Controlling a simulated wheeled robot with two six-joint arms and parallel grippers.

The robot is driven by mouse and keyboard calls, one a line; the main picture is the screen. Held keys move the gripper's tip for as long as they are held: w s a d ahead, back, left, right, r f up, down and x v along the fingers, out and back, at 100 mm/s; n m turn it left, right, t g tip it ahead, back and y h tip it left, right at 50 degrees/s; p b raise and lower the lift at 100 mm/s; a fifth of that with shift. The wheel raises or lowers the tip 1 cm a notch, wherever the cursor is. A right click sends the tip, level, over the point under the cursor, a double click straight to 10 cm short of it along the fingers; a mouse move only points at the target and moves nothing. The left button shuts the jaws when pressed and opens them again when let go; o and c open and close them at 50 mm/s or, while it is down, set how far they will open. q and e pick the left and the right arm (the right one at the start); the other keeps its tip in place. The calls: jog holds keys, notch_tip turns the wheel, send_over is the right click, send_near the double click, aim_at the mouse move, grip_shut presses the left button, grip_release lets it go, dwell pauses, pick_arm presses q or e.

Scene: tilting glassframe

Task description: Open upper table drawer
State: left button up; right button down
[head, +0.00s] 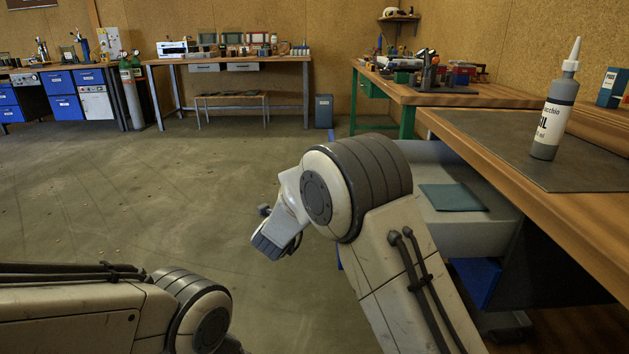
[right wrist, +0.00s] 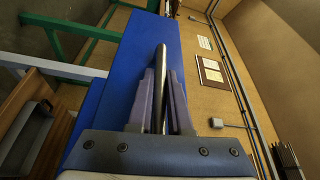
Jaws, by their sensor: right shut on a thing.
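The upper table drawer (head: 475,228) is pulled out from under the wooden table (head: 480,142) at the right in the head view. Its light grey tray shows, with a flat teal item (head: 452,197) lying in it. In the right wrist view its blue front (right wrist: 115,75) fills the middle, with a metal bar handle (right wrist: 162,55). My right gripper (right wrist: 161,88) is shut on the handle, one finger on each side. In the head view my right arm hides the handle and front. My left arm shows at the lower left, its gripper out of view.
A bottle (head: 551,125) stands on a dark mat (head: 500,140) on the tabletop. A green-legged workbench (head: 440,96) stands behind. More benches (head: 230,61) and blue drawer cabinets (head: 60,82) line the far wall. The floor to the left is clear.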

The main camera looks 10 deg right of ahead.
jog(key=shift+f, duration=0.15)
jog(key=c, duration=0.8)
grip_release()
jog(key=shift+c, duration=0.2)
jog(key=p+v, duration=0.1)
jog(key=v, duration=0.9)
jog(key=shift+s+a+p, duration=0.15)
jog(key=shift+s+p, duration=0.1)
jog(key=shift+p, duration=0.15)
jog(key=shift+s, duration=0.1)
